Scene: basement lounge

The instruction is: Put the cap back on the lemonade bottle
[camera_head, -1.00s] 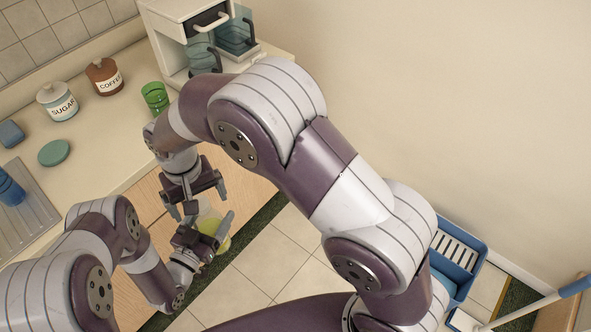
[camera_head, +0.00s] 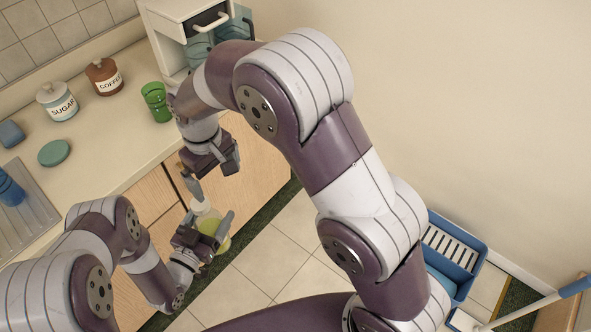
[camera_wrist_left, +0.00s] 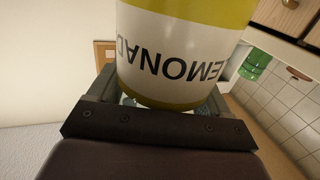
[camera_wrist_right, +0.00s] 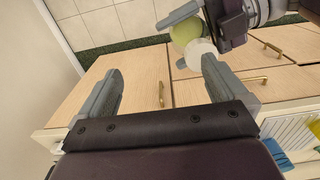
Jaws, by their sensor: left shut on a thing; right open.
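My left gripper (camera_head: 207,232) is shut on the lemonade bottle (camera_head: 222,243), low in front of the cabinets. In the left wrist view the bottle (camera_wrist_left: 178,60) fills the space between the fingers, its white label reading upside down. In the right wrist view the bottle (camera_wrist_right: 184,33) is yellow-green with a pale white top (camera_wrist_right: 200,51). I cannot tell whether that white part is the cap or the bare neck. My right gripper (camera_head: 214,182) is open and empty, just above the bottle's top. Its fingers in the right wrist view (camera_wrist_right: 161,90) have nothing between them.
The counter at left holds a sugar jar (camera_head: 58,103), a coffee jar (camera_head: 104,77), a green cup (camera_head: 156,102) and a round teal disc (camera_head: 54,153). Wooden cabinet doors (camera_head: 253,160) stand behind the grippers. A blue bin (camera_head: 459,257) is on the tiled floor at right.

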